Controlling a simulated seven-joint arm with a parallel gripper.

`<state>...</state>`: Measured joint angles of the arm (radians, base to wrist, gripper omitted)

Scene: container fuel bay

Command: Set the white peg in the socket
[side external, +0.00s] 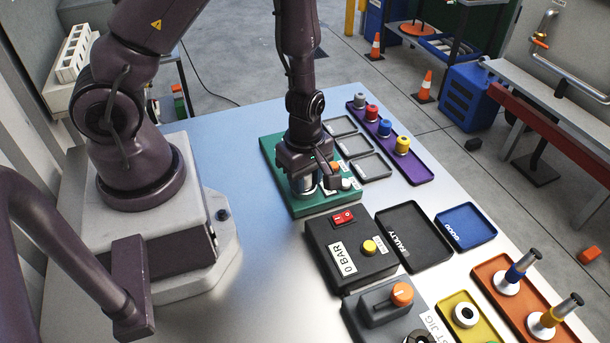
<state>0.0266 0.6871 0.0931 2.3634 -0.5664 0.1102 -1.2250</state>
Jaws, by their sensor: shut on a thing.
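My gripper (308,182) points down over the green board (282,155) in the middle of the table. It is shut on a pale, silvery-white cylinder (303,186), which looks like the white peg. The jaws hide much of it, and I cannot tell whether its lower end touches the board. A small white-topped part (347,184) and an orange-topped part (335,166) stand on the board just right of the jaws. The socket cannot be made out; the gripper covers part of the board.
A purple tray (420,174) holds grey, red, blue and yellow pegs. Empty grey trays (372,166) lie beside the board. A black box (350,262) with a red switch stands close in front. Black (412,236) and blue (466,226) trays lie to its right. The table left of the board is clear.

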